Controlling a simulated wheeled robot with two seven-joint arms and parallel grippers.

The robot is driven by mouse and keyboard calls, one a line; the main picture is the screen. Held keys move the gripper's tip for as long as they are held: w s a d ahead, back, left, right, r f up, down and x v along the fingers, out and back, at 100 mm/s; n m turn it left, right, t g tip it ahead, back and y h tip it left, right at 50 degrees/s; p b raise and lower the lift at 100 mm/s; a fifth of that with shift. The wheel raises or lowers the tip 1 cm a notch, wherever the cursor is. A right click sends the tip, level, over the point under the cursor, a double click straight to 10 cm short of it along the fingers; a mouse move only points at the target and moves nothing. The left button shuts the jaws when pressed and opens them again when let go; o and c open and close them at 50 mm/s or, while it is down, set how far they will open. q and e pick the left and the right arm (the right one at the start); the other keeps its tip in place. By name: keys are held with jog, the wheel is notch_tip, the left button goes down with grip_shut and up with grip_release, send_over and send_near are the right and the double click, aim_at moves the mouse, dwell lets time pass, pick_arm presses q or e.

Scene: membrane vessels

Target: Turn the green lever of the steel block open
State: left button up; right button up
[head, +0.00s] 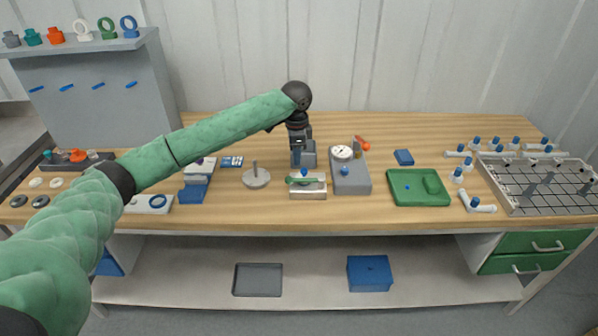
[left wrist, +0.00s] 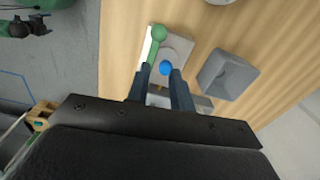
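The steel block (head: 308,192) stands near the front middle of the bench. Its green lever (head: 302,181) lies across the block, left to right in the head view, with a blue knob (head: 304,173) just behind it. In the left wrist view, the lever's green ball end (left wrist: 159,33) is at the top of the block (left wrist: 178,46). My left gripper (left wrist: 161,70) is over the block, fingers pointing down and apart. The blue knob (left wrist: 166,68) shows between the fingertips, and the lever runs beside the left-hand finger; contact cannot be told. My right gripper is not in view.
A grey gauge block (head: 350,178) stands close on the right, a round disc with a post (head: 256,178) on the left. A grey box (left wrist: 227,75) is close behind the block. A green tray (head: 418,199) lies further right. The bench front edge is near.

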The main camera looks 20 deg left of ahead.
aim_at(297, 179)
pick_arm(q)
jog(key=shift+s+d+m, duration=0.1)
jog(key=shift+s+m, duration=0.2)
jog(key=shift+m, duration=0.3)
jog(key=shift+s+f+p, duration=0.1)
jog(key=shift+f+p, duration=1.45)
jog(key=shift+f, duration=2.25)
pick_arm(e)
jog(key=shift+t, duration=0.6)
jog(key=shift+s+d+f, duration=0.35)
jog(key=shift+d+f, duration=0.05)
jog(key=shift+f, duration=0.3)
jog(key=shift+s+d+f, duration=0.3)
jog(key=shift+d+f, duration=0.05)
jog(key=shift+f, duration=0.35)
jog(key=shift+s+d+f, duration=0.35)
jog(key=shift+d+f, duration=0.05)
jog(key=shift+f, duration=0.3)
pick_arm(q)
jog(key=shift+d, duration=0.1)
jog(key=shift+c, duration=0.4)
grip_shut()
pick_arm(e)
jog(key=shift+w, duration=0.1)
